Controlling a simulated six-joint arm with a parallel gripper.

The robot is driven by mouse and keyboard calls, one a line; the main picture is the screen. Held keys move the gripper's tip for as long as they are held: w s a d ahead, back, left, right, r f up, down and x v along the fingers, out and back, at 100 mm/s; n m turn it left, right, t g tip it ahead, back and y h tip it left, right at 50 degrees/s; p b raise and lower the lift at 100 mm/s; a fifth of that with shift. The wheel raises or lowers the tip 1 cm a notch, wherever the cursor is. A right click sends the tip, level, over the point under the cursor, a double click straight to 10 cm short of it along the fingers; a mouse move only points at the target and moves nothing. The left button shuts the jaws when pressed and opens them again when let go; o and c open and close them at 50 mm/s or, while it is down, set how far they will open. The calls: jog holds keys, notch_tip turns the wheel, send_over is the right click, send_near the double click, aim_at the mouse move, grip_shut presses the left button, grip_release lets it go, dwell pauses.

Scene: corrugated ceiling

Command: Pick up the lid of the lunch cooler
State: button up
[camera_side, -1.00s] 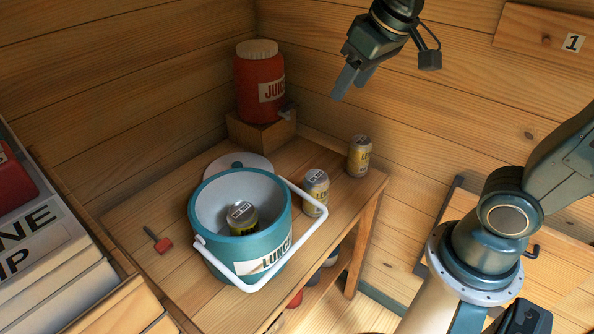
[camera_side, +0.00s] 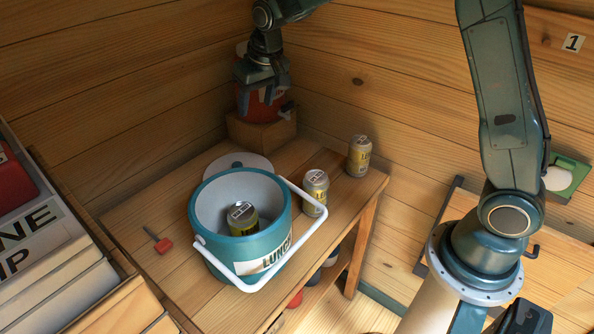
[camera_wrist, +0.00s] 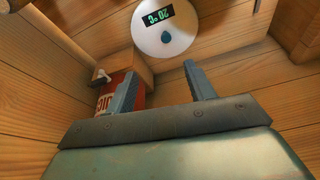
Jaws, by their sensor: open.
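The white round lid (camera_side: 246,160) lies on the wooden table behind the lunch cooler, partly hidden by it. In the wrist view the lid (camera_wrist: 150,39) shows a teal knob and a dark display with green digits, beyond my fingertips. The open teal lunch cooler (camera_side: 265,245) has a white handle hanging over its front and a can (camera_side: 243,217) inside. My gripper (camera_side: 258,93) is open and empty, above the back of the table in front of the red juice jug. Its fingers (camera_wrist: 160,73) stand apart in the wrist view, clear of the lid.
The red juice jug (camera_side: 262,108) on its wooden block (camera_side: 262,134) is close behind my gripper; it also shows in the wrist view (camera_wrist: 112,90). Two yellow cans (camera_side: 315,190) (camera_side: 359,156) stand right of the cooler. A small red-handled tool (camera_side: 163,245) lies at the left.

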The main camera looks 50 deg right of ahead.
jog(key=w+f, duration=0.6)
jog(key=f, duration=0.3)
jog(key=shift+w+a+f, duration=0.25)
jog(key=shift+w+a, duration=0.1)
jog(key=shift+f, duration=0.15)
send_over(237, 164)
jog(key=s, duration=0.2)
jog(key=shift+w+a+f, duration=0.1)
jog(key=shift+f, duration=1.9)
jog(key=shift+a+f, duration=0.1)
jog(key=shift+f, duration=1.85)
jog(key=shift+x, duration=2.65)
jog(key=shift+c, duration=0.2)
